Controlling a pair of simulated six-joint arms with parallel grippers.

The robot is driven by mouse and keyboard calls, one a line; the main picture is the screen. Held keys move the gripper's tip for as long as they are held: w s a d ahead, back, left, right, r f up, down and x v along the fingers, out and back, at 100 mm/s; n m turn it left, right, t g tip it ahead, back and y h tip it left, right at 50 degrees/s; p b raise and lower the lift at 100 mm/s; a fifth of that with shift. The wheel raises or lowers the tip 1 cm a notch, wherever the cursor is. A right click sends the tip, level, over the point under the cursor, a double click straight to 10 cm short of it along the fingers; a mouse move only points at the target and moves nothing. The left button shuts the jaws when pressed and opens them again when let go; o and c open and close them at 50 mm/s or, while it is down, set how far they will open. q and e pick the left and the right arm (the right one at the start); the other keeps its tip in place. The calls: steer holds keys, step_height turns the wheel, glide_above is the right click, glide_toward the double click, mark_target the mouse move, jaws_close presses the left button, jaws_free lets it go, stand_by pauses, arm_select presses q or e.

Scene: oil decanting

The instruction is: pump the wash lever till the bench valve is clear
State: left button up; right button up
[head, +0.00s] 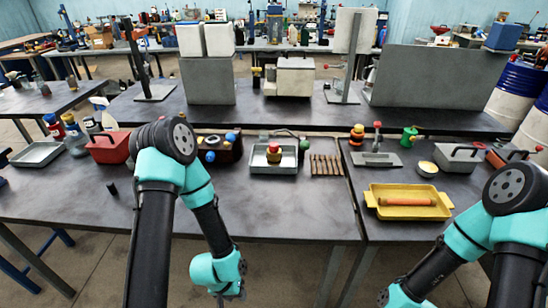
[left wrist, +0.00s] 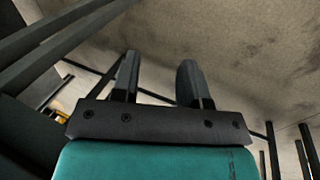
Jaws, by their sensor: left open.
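My left gripper (head: 230,294) hangs low in front of the bench's front edge, partly cut off by the bottom of the head view. In the left wrist view its two fingers (left wrist: 157,82) stand apart with nothing between them. A small upright lever with a red knob (head: 377,134) stands on a grey plate on the right bench; I cannot tell for sure that it is the wash lever. A red and yellow valve-like part (head: 273,154) sits in a grey tray (head: 258,168). A dark block with blue knobs (head: 219,148) stands left of it. My right gripper is mostly out of frame.
A yellow tray (head: 391,211) holds an orange roller (head: 408,202). A red box (head: 110,148) and bottles stand at the left, brass pieces (head: 326,165) right of the grey tray. The front middle of the bench (head: 280,208) is clear. Tall grey blocks stand behind.

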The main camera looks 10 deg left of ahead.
arm_select(q)
jaws_close()
stand_by(1.0)
